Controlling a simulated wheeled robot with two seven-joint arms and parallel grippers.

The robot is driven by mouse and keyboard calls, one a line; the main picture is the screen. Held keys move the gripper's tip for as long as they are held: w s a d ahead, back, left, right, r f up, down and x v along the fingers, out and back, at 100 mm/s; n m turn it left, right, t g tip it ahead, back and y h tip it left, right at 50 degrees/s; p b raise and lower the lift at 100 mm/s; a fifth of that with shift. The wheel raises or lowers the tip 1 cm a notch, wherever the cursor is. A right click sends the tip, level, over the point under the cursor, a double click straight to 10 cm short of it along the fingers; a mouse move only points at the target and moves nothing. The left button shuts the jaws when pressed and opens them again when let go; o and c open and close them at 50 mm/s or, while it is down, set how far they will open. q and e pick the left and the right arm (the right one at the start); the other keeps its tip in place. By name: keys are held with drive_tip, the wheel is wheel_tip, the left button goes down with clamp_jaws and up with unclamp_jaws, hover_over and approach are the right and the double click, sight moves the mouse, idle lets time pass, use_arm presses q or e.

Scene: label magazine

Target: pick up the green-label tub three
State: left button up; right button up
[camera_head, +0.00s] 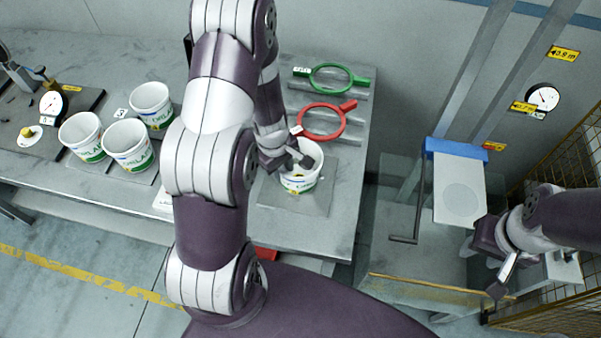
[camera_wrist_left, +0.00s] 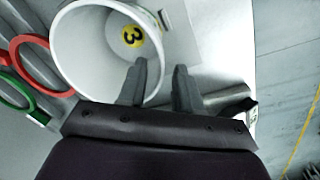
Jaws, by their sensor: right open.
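A white tub with a green-printed label (camera_head: 301,183) stands upright on a grey mat at the right part of the bench. In the left wrist view the open tub (camera_wrist_left: 90,50) shows a yellow disc marked 3 (camera_wrist_left: 132,36) on its inside bottom. My left gripper (camera_head: 290,160) is at its rim. In the left wrist view the gripper fingers (camera_wrist_left: 161,75) are apart, one over the tub's opening and one outside the rim, with the wall between them. Contact with the wall is not clear. My right gripper (camera_head: 502,275) is open and empty, away from the bench at right.
Several similar tubs (camera_head: 127,146) stand at the left of the bench, near a dial gauge (camera_head: 51,103). A red ring (camera_head: 322,136) and a green ring (camera_head: 317,80) with handles lie behind the tub. A stand with a pale plate (camera_head: 459,190) is right of the bench.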

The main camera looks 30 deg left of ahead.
sight(283, 180)
use_arm(q)
drive_tip(key=f, duration=0.1)
drive_tip(key=f+b, duration=0.1)
drive_tip(key=f, duration=0.1)
drive_tip(key=shift+w+d, duration=0.25)
drive_tip(key=shift+d, duration=0.05)
drive_tip(key=shift+s+a+f+b, duration=0.1)
drive_tip(key=shift+a+f+b, duration=0.25)
drive_tip(key=shift+f, duration=0.25)
drive_tip(key=shift+a+f+b, duration=0.2)
drive_tip(key=shift+f+b, duration=0.2)
drive_tip(key=shift+f, duration=0.15)
drive_tip(key=shift+a+f, duration=0.1)
drive_tip(key=shift+a, duration=0.05)
drive_tip(key=shift+d, duration=0.25)
drive_tip(key=shift+c, duration=0.7)
drive_tip(key=shift+d, duration=0.15)
drive_tip(key=c, duration=0.5)
use_arm(e)
wheel_tip(283, 180, down, 3)
drive_tip(key=shift+s+d+r, duration=0.1)
drive_tip(key=shift+d+r, duration=0.05)
drive_tip(key=shift+r, duration=0.05)
